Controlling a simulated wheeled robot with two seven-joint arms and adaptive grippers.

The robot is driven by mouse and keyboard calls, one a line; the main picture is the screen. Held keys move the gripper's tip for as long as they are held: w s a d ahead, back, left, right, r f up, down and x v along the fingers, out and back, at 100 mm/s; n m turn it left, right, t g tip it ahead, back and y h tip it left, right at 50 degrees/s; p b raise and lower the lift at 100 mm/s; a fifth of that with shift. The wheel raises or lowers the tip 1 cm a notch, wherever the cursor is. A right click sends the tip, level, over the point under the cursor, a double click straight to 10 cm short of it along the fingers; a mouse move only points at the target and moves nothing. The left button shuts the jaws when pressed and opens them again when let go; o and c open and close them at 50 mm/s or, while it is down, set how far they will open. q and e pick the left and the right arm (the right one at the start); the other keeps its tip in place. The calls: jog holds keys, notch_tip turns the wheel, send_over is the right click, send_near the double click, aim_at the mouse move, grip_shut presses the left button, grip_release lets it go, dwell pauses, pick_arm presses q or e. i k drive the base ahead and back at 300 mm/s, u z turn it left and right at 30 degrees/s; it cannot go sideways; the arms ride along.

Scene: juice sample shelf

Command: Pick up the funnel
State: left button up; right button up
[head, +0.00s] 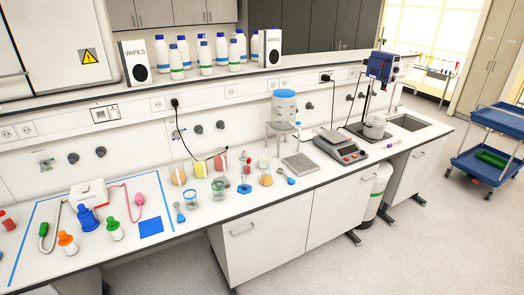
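A blue cone-shaped piece (87,218) stands on the left part of the white bench, and it looks like the funnel, wide end down. It is in front of a small white device (88,192) inside a blue tape outline (22,245). Small bottles with an orange cap (67,242) and a green cap (114,229) stand close in front and to its right. Neither of my grippers is in view.
A blue square (150,227) lies flat to the right. Beyond it stand several jars and beakers (219,190), blue scoops (180,213), a water dispenser (284,105) and a scale (340,150). A raised shelf (215,82) with white bottles runs behind. The bench's front edge is mostly clear.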

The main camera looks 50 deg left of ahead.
aim_at(266, 158)
jog(key=u, duration=0.45)
jog(key=i, duration=1.25)
jog(key=u, duration=1.8)
jog(key=i, duration=0.75)
jog(key=u, duration=0.8)
